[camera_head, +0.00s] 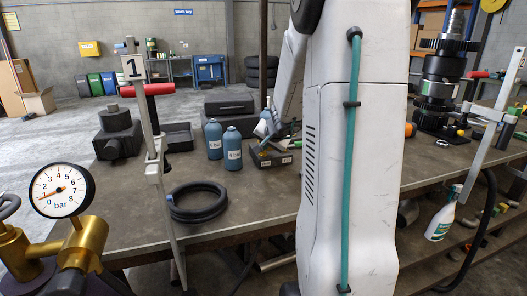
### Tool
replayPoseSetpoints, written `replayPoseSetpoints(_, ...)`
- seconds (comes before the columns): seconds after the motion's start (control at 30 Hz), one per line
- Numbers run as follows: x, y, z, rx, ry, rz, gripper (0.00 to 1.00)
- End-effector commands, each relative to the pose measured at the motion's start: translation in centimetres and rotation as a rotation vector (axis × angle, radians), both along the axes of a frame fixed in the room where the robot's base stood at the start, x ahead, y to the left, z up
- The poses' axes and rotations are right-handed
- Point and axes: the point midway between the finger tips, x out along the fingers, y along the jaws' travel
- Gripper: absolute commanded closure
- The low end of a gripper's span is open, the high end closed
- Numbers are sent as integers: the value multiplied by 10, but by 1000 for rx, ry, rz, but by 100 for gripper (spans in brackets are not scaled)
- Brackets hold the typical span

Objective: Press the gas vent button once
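A round pressure gauge (62,190) marked "bar" stands on brass fittings (82,247) at the front left, its needle near the low end of the scale. No button that I can clearly identify as the gas vent button shows. A low dark box (270,158) with a small yellowish spot lies on the bench beside my arm. My white arm fills the middle and hides part of the bench. A slanted pale link runs down behind it toward that box. My gripper seems to be near there, small and partly hidden, and its fingers cannot be made out.
The bench (140,225) carries two blue bottles (232,149), a black hose coil (197,202) and dark blocks (117,134). A post with a red handle (147,90) and a "1" sign rises at left.

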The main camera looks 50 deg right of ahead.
Motion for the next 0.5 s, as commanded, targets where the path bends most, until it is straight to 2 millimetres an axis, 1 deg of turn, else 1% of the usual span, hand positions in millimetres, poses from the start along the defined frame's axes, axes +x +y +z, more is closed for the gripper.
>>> replayPoseSetpoints(0.27,0,0,0,1,0,1,100)
replayPoseSetpoints(0.5,0,0,13,-2,-1,2,100)
